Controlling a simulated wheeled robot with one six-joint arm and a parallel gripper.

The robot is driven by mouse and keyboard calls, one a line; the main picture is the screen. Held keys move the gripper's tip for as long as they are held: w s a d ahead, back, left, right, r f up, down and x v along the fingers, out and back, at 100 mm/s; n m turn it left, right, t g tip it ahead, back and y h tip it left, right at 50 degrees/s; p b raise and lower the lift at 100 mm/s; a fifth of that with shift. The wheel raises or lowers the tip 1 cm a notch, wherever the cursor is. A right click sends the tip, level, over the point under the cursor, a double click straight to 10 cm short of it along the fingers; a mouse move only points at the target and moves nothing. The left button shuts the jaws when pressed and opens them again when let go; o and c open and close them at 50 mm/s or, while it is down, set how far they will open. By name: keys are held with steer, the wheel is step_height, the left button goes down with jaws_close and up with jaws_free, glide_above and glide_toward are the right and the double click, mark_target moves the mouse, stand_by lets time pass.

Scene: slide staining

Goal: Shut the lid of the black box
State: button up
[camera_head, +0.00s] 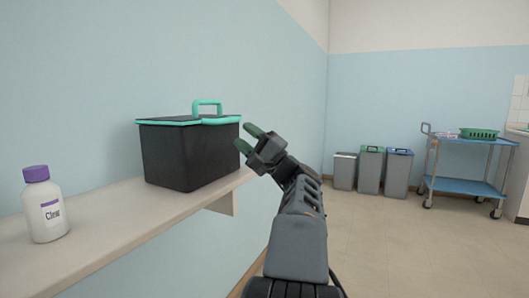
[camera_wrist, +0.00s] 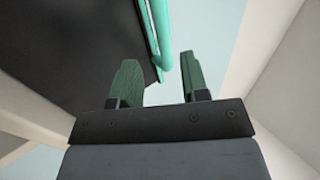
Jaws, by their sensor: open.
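The black box (camera_head: 190,158) stands on the wall shelf in the head view, with a teal rim. Its lid (camera_head: 165,121) looks about level across the top, and a teal handle (camera_head: 207,103) stands up from it. I cannot tell whether the lid is fully down. My gripper (camera_head: 248,138) is open and empty at the box's right side, just below rim height. In the wrist view the dark box face (camera_wrist: 75,40) and teal edging (camera_wrist: 157,40) lie beyond the green fingers (camera_wrist: 158,78). Contact with the box cannot be told.
A white bottle (camera_head: 46,212) with a purple cap stands on the shelf (camera_head: 120,222) at the left. The shelf between it and the box is clear. Several bins (camera_head: 371,170) and a blue cart (camera_head: 465,188) stand far back right, with open floor before them.

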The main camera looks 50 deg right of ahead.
steer(key=v, duration=0.7)
stand_by(0.4)
